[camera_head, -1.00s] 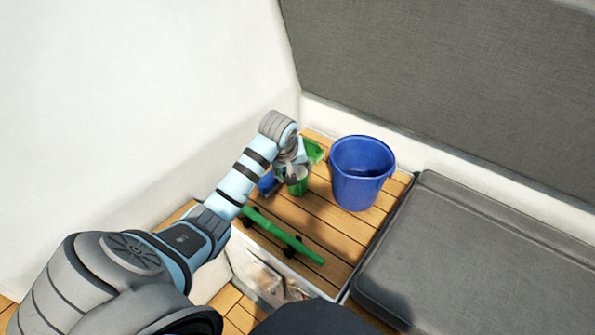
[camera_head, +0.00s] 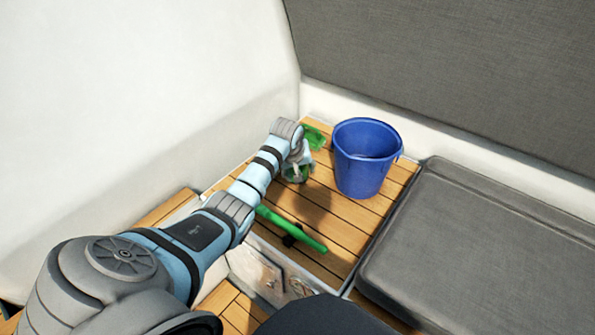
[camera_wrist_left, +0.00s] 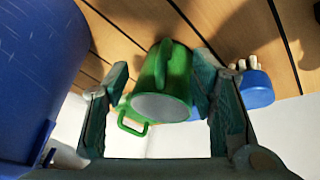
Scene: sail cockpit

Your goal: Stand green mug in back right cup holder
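The green mug (camera_head: 292,177) is partly hidden by my left gripper (camera_head: 298,168) on the wooden surface in the head view. In the left wrist view the mug (camera_wrist_left: 176,82) lies between the two fingers of my left gripper (camera_wrist_left: 160,75), with its handle facing the camera and a pale round face showing. The fingers are apart, with a gap beside the mug on the left; contact on the right is unclear. I cannot make out any cup holder. My right gripper is out of view.
A blue bucket (camera_head: 362,160) stands right of the gripper, close in the wrist view (camera_wrist_left: 35,75). A long green bar (camera_head: 291,229) lies nearer. A green object (camera_head: 313,137) is behind. A blue brush-like object (camera_wrist_left: 256,88) lies beside the mug. A grey cushion (camera_head: 480,250) is right.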

